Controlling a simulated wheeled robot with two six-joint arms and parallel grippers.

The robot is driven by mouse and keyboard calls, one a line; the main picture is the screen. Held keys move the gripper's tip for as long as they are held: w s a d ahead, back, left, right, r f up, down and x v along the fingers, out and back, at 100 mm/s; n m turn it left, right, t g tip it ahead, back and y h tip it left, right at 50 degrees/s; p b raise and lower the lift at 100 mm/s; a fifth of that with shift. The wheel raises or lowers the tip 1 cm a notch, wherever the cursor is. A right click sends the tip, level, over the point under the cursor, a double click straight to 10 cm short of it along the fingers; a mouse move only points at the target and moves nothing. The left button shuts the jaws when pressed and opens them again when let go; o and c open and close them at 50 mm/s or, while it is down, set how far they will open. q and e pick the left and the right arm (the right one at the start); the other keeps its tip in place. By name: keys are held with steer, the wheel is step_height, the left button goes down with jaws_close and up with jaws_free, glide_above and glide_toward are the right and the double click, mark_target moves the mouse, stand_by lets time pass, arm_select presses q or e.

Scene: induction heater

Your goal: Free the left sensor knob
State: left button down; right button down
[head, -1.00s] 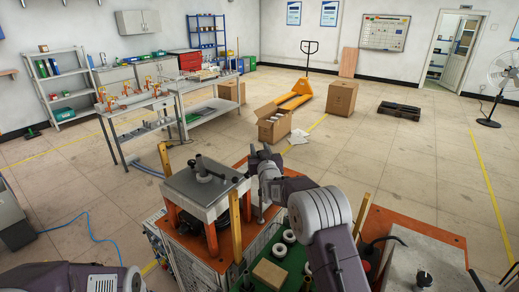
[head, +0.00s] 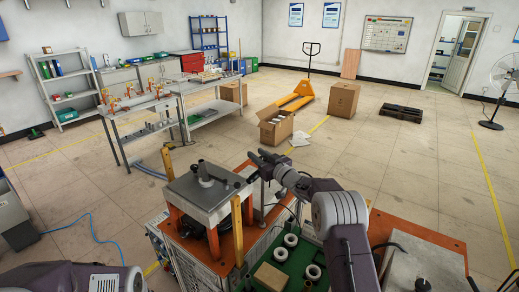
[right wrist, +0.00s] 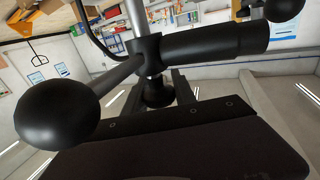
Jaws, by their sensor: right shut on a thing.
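My right gripper (head: 258,158) is beside the upper right of the heater press, at a thin upright post. In the right wrist view its fingers (right wrist: 158,88) are shut on a small black knob (right wrist: 156,92). The knob sits against a black clamp block (right wrist: 147,55). A metal rod passes through the block, with a large black ball (right wrist: 60,112) at its near left end. A black cylinder (right wrist: 215,40) extends right from the block. The knob is too small to make out in the head view. My left arm shows at the lower left; its gripper is out of frame.
The heater press (head: 208,192) with its grey plate stands left of my right gripper, between yellow posts (head: 237,230). A green tray (head: 296,240) with white rings and a brown block lies in front. An orange-topped table (head: 440,240) stands at right.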

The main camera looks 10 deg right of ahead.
steer(key=n+g+y, duration=0.1)
steer(key=n+y, duration=0.1)
steer(key=y, duration=0.1)
steer(key=shift+s+a+g, duration=0.15)
steer(key=shift+a+g, duration=0.05)
steer(key=shift+g, duration=0.2)
steer(key=shift+n, duration=0.3)
steer(key=c, duration=1.1)
jaws_free()
steer(key=shift+o, duration=0.2)
steer(key=shift+a, duration=0.1)
